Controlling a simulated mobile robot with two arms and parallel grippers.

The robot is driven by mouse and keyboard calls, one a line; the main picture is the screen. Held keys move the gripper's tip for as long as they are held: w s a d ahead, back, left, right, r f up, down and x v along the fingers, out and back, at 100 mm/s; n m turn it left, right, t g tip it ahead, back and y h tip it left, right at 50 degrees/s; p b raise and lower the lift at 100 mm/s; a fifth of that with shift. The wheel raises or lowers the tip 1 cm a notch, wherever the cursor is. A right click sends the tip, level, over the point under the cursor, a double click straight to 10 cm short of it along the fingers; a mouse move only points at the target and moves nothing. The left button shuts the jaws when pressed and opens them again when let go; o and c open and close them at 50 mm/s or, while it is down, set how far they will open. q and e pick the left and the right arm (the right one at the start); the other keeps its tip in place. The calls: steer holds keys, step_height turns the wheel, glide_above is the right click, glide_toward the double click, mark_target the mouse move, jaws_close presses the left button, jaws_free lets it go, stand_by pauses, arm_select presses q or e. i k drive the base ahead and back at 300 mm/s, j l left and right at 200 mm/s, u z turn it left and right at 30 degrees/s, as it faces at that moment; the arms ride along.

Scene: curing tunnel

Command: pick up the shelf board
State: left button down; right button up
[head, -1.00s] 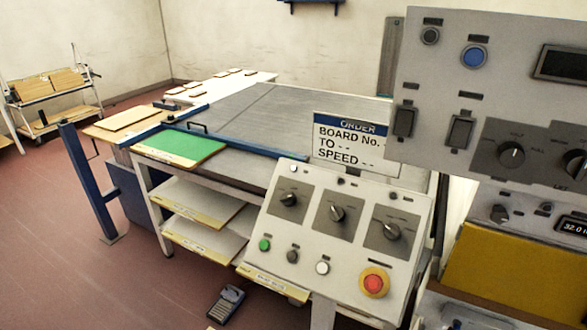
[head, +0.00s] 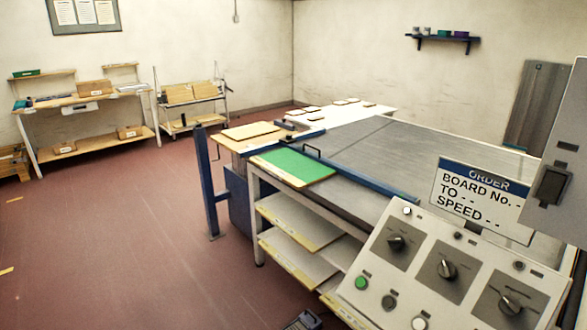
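Flat pale boards with yellow labelled front edges lie on the shelves under the near end of the long grey table. The upper board (head: 298,219) and a lower board (head: 290,255) show most clearly. Another board edge below them is partly hidden by the control panel. I cannot tell which one is the shelf board. A green-topped board (head: 293,167) lies on the table's near left corner, above the shelves. Neither of my grippers is in view.
A sloped control panel (head: 425,268) and an order sign (head: 481,196) stand at the right front. A blue post (head: 207,185) stands left of the table. A dark device (head: 303,320) lies at the bottom edge. The red floor (head: 110,240) at the left is clear.

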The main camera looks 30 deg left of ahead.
mark_target(297, 171)
steer(key=i+j, duration=0.2)
steer(key=j, duration=0.15)
steer(key=i+j+z, duration=0.1)
steer(key=j, duration=0.2)
steer(key=i+j+z, duration=0.1)
steer(key=i+j, duration=0.3)
steer(key=j, duration=0.3)
